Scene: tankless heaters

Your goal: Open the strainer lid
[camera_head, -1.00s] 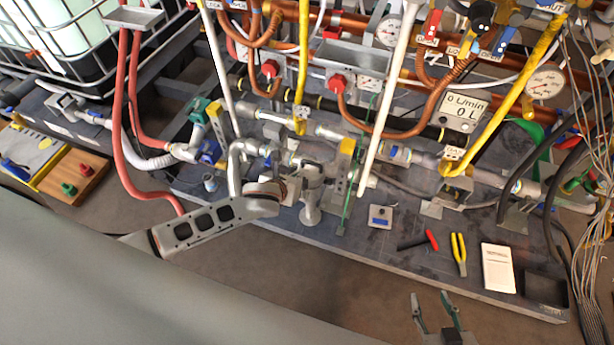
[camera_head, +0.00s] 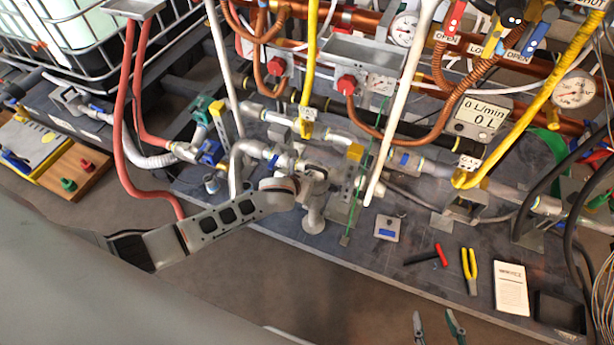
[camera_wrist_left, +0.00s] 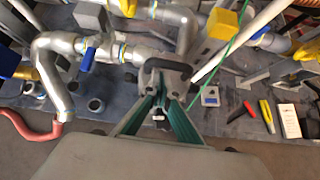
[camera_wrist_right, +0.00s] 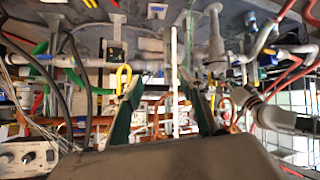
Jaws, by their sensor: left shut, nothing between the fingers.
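A grey metal fitting with a rounded lower end (camera_head: 313,218), which looks like the strainer, stands in the pipe run at the middle of the head view. My left gripper reaches it from the left; its fingers are hidden there. In the left wrist view, the green fingers of my left gripper (camera_wrist_left: 160,88) come together at a grey block with a black handle-like bar (camera_wrist_left: 168,63). They are shut with nothing visibly held; contact is unclear. I cannot make out the lid. My right gripper (camera_head: 437,322) is open and empty at the bottom edge, over the floor, apart from the strainer.
Grey pipes, a yellow-topped bracket (camera_head: 354,152) and a thin green rod (camera_head: 362,185) crowd the fitting. Red-handled pliers (camera_head: 428,257), yellow pliers (camera_head: 470,270) and a white booklet (camera_head: 511,287) lie on the dark platform. Floor in front is clear.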

